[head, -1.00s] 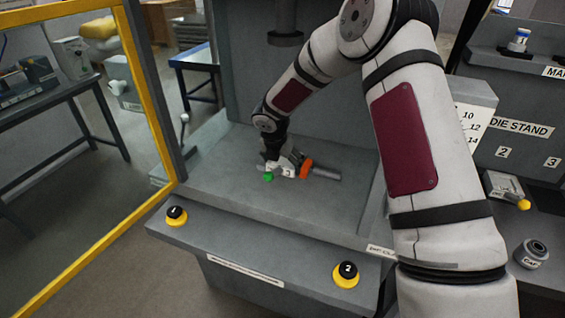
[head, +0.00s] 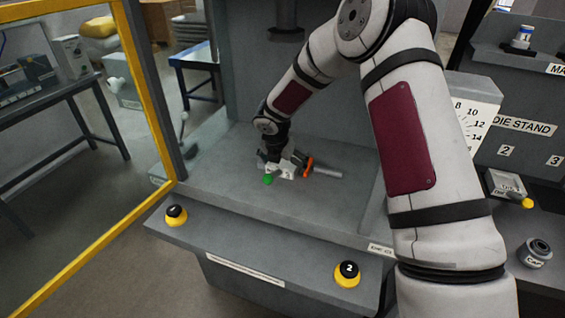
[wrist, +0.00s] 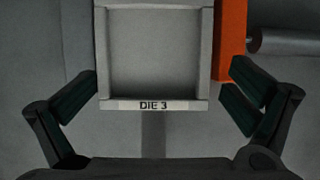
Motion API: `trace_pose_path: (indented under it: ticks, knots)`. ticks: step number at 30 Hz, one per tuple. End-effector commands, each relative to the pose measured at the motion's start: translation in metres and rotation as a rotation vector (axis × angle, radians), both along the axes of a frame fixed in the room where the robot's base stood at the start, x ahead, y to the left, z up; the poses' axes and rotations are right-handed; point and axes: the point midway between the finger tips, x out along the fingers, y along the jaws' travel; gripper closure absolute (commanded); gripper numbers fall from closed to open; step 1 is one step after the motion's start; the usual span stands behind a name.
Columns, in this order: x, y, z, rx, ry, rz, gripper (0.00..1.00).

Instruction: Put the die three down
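The die three is a pale block with a square recess, and its front rim is labelled DIE 3 (wrist: 153,105) in the wrist view. In the wrist view the fingers of my gripper (wrist: 165,75) are spread wide, one to each side of the die. The left finger is close to the die's edge; whether it touches is unclear. The die's underside is hidden.
An orange piece (wrist: 230,40) stands along the die's right side, with a grey cylinder (head: 327,172) beyond it. Yellow-ringed buttons 1 (head: 176,215) and 2 (head: 347,274) are on the front ledge. The die stand (head: 521,125) is at right. The bed's front is clear.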

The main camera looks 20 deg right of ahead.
Motion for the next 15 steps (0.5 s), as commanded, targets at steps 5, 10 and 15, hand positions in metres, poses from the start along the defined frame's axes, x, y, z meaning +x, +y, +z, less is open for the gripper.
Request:
trace_pose_path:
  ticks: [5, 10, 15]
  knots:
    - [-0.001, 0.002, 0.001, 0.002, 0.001, 0.004, 0.0]
    - [-0.001, 0.002, 0.019, 0.002, -0.004, 0.002, 0.0]
    - [-0.01, 0.01, 0.051, 0.0, -0.007, 0.003, 0.0]
